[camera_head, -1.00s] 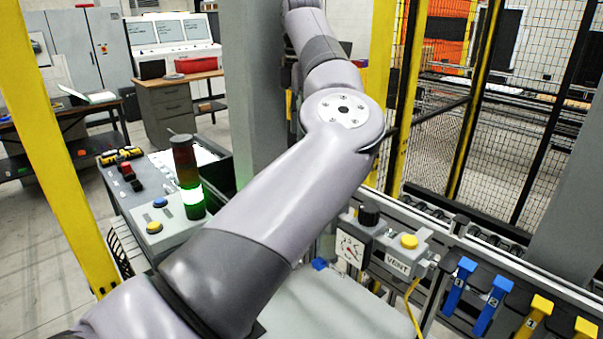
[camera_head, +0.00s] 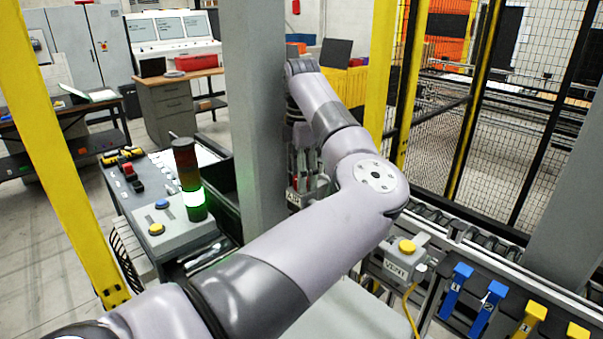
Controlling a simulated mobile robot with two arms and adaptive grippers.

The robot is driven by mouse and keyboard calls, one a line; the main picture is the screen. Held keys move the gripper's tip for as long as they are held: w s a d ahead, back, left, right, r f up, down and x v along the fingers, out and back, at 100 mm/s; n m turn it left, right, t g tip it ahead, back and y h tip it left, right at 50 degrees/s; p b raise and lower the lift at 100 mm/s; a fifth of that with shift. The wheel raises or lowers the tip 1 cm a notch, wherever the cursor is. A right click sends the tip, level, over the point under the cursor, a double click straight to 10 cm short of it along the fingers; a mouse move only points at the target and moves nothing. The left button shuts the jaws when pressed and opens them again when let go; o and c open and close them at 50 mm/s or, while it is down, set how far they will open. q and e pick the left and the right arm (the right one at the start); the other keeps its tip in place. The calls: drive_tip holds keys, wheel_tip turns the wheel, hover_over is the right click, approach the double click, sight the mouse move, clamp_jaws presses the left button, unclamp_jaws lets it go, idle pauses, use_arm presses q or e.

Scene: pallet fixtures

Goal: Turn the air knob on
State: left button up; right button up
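A small grey box labelled AIR (camera_head: 294,198) shows in the gap between the grey column and my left arm. My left arm comes in from the bottom left, rises to the column, and its end hangs down just above this box. My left gripper (camera_head: 309,166) appears as small grey and red-edged parts over the box. Its fingers cannot be made out clearly, nor whether they touch a knob. The air knob itself cannot be made out. My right gripper is not in view.
A box labelled VENT (camera_head: 395,268) with a yellow button (camera_head: 407,246) stands right of my arm. Blue clips (camera_head: 457,287) and yellow clips (camera_head: 530,318) line the conveyor. The grey column (camera_head: 256,110) stands close to my arm. A lit signal tower (camera_head: 190,180) is at left.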

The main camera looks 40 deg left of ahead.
use_arm(q)
drive_tip(key=c, duration=1)
drive_tip(key=shift+n+b, duration=0.8)
drive_tip(key=shift+n, duration=0.1)
drive_tip(key=n+b, duration=0.1)
drive_tip(key=n, duration=0.1)
drive_tip(key=shift+n, duration=0.3)
drive_tip(key=n+b, duration=0.1)
drive_tip(key=n, duration=0.1)
drive_tip(key=shift+n, duration=1.9)
drive_tip(key=shift+r, duration=0.1)
